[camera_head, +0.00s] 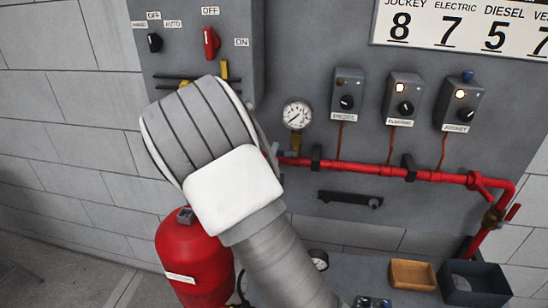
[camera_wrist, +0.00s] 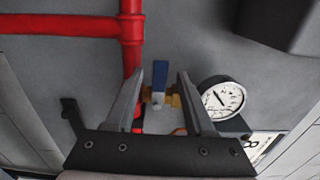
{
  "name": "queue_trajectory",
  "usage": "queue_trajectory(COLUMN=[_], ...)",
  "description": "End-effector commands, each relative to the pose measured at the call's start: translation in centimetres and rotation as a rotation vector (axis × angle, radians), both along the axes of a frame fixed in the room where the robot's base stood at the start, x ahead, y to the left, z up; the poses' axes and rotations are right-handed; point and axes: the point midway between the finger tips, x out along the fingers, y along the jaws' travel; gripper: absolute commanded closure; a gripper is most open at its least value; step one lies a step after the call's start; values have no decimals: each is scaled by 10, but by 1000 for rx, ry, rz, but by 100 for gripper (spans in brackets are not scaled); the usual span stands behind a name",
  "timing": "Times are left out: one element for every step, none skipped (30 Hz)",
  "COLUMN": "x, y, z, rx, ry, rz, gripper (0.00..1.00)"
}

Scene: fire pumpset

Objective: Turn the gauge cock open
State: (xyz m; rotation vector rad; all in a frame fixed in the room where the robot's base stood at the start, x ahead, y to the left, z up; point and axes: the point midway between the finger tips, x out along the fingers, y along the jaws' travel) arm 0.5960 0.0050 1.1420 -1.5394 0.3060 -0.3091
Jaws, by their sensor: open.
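The gauge cock shows in the wrist view as a brass body (camera_wrist: 172,100) with a blue lever (camera_wrist: 160,75). The lever lies crosswise to the brass body. The round white gauge (camera_wrist: 222,97) is just right of the cock; in the head view the gauge (camera_head: 297,113) is above the red pipe. My gripper (camera_wrist: 171,70) is open, with its two fingers on either side of the lever in the picture. I cannot tell whether a finger touches it.
The red pipe (camera_head: 345,167) runs right along the grey panel from near my wrist. Small control boxes (camera_head: 347,95) are above it and a black handle (camera_head: 350,199) below. A red extinguisher (camera_head: 195,255) stands below my wrist. Trays (camera_head: 413,275) sit lower right.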

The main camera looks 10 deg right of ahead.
Motion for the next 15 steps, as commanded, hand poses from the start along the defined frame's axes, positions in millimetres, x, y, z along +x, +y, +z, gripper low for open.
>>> queue_trajectory(x=[0,0,0,0,0,0,0,0,0,0,0,0,0,0,0], y=[0,0,0,0,0,0,0,0,0,0,0,0,0,0,0], z=[0,0,0,0,0,0,0,0,0,0,0,0,0,0,0], rx=[0,0,0,0,0,0,0,0,0,0,0,0,0,0,0], ry=[0,0,0,0,0,0,0,0,0,0,0,0,0,0,0], rz=[0,0,0,0,0,0,0,0,0,0,0,0,0,0,0], gripper=[46,46,48,53,59,66,71,77,84,89,95,100,100,100,100])
